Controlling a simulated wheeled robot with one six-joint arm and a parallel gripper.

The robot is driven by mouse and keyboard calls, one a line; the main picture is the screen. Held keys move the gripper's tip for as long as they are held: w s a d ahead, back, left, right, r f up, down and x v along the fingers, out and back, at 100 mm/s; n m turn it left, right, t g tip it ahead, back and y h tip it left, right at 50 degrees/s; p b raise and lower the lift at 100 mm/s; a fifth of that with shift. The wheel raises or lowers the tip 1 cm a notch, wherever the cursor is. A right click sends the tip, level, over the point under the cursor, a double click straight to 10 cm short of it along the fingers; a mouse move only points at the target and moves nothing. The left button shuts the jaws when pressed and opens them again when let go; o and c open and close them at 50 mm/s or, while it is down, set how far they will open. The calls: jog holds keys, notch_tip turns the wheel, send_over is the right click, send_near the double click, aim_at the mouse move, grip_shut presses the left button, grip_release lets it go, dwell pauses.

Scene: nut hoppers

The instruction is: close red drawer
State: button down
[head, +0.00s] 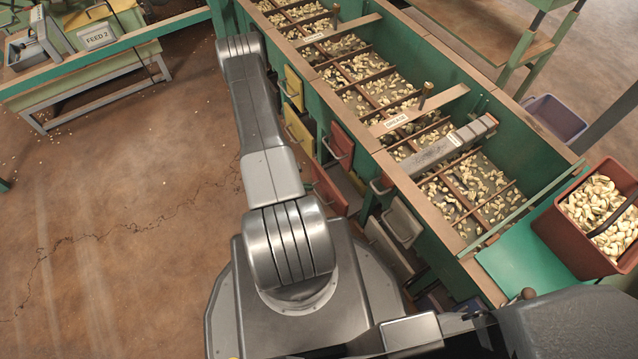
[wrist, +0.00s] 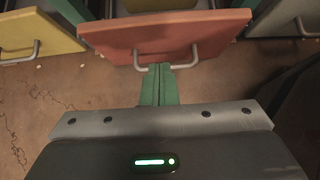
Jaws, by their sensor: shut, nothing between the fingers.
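A red drawer (wrist: 165,35) fills the top middle of the wrist view, with a metal bar handle (wrist: 166,63) on its front. Part of its inside shows behind the front, so it stands pulled out. My gripper (wrist: 160,68) is shut and empty, its green fingers pointing at the middle of the handle. I cannot tell whether they touch it. In the head view, an upper red drawer (head: 336,141) and a lower red drawer (head: 330,190) show on the hopper's side; the lower one sticks out further. My gripper is hidden there behind my arm.
A yellow drawer (wrist: 38,35) is left of the red one and a pale drawer (wrist: 288,18) is right. The green hopper bench (head: 370,100) holds nuts in compartments. A red bin (head: 575,225) of nuts stands right. Open floor (head: 120,190) lies left.

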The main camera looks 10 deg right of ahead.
aim_at(329, 178)
jog(key=shift+w+d+f+b, duration=0.2)
jog(key=shift+w+d, duration=0.1)
jog(key=shift+d, duration=0.5)
jog(key=shift+w+d+f+b, duration=0.15)
jog(key=shift+w+d, duration=0.1)
jog(key=shift+d, duration=0.55)
jog(key=shift+w+d+f+b, duration=0.2)
jog(key=shift+w+d, duration=0.1)
jog(key=shift+d, duration=0.5)
jog(key=d, duration=0.2)
jog(key=w+d+b, duration=0.1)
jog(key=d, duration=0.1)
jog(key=shift+w+f, duration=0.1)
jog(key=shift+w, duration=0.05)
jog(key=shift+w+d+b, duration=0.3)
jog(key=shift+d+b, duration=0.05)
jog(key=shift+d, duration=0.1)
jog(key=shift+r, duration=0.2)
